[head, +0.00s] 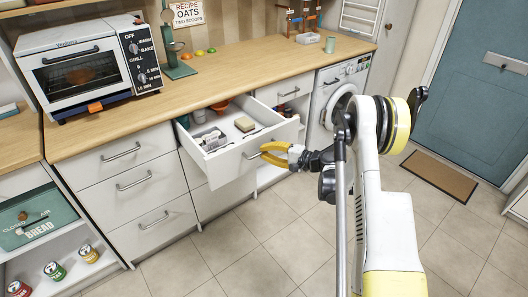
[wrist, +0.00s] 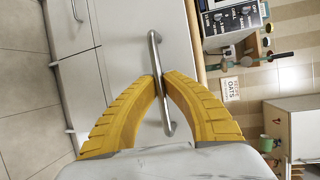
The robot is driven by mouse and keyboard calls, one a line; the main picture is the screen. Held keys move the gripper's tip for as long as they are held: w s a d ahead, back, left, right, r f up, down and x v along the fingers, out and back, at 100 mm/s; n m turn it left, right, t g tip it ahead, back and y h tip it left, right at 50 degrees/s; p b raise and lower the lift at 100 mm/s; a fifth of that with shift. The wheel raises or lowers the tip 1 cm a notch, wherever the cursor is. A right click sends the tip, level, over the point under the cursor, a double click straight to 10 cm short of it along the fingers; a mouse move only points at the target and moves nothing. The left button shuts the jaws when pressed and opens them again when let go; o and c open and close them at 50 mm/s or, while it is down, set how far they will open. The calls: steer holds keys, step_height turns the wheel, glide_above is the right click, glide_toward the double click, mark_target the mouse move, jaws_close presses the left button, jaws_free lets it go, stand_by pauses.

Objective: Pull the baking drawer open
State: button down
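The drawer (head: 228,169) at the top of the middle column stands pulled out from the cabinet. No label naming it as the baking drawer is readable. It holds a whitish ribbed item (head: 209,140), a tan-topped block (head: 245,124) and an orange item near the back. My gripper (head: 267,151) is at the front of this drawer, its yellow fingers at the bar handle. In the wrist view the fingertips (wrist: 161,78) close around the metal handle (wrist: 154,52), one on each side. The fingers partly hide the handle in the head view.
A toaster oven (head: 84,72) stands on the wooden worktop (head: 230,68). Closed drawers (head: 126,152) lie left of the open one, and a washing machine (head: 338,92) to the right. The tiled floor (head: 265,245) in front is clear. A doormat (head: 440,175) lies by the blue door.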

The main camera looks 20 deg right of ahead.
steer(key=c, duration=1.5)
jaws_free()
steer(key=v, duration=1.2)
